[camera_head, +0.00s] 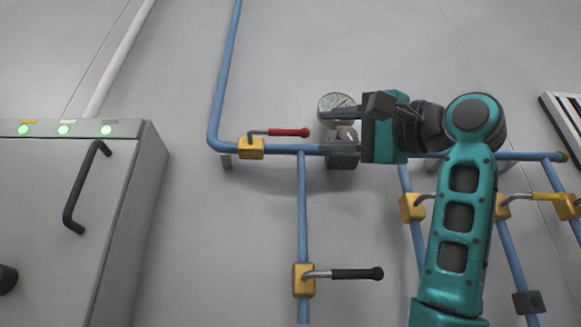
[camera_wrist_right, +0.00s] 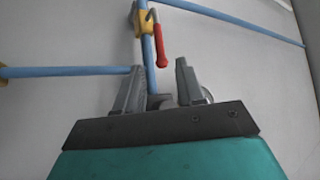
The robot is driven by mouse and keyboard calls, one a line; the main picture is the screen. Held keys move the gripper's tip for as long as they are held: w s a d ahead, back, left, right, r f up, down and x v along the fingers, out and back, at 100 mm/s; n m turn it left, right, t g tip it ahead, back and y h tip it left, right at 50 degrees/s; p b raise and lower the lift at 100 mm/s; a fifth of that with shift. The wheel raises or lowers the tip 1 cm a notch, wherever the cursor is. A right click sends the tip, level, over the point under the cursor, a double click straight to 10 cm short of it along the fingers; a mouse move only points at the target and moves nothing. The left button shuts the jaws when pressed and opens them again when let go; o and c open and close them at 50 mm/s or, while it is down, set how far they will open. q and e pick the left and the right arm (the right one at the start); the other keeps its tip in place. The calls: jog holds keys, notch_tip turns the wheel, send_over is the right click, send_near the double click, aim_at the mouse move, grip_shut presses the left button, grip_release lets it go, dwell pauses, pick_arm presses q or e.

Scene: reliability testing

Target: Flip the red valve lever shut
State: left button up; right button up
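The red valve lever (camera_head: 289,132) extends right from its yellow valve body (camera_head: 250,149) on the horizontal blue pipe, roughly parallel to the pipe. My right gripper (camera_head: 326,129) is to the right of the lever's round end, its fingers pointing left, with a small gap in the picture. In the right wrist view the red lever (camera_wrist_right: 159,46) points toward my right gripper (camera_wrist_right: 159,68), its end showing between the two spread fingertips. The fingers are open and nothing is held. The yellow valve body (camera_wrist_right: 144,22) shows beyond. My left gripper is not in view.
A round gauge (camera_head: 336,104) is partly behind the right fingers, above a grey block (camera_head: 343,157) on the pipe. A black-handled valve lever (camera_head: 354,274) is below. A grey cabinet (camera_head: 65,215) with green lights stands left. A yellow lever (camera_head: 548,196) is at right.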

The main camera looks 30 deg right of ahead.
aim_at(294, 132)
jog(key=p+x, duration=0.3)
jog(key=x, duration=0.7)
jog(key=shift+w, duration=0.1)
jog(key=c, duration=0.5)
jog(key=shift+d, duration=0.1)
grip_shut()
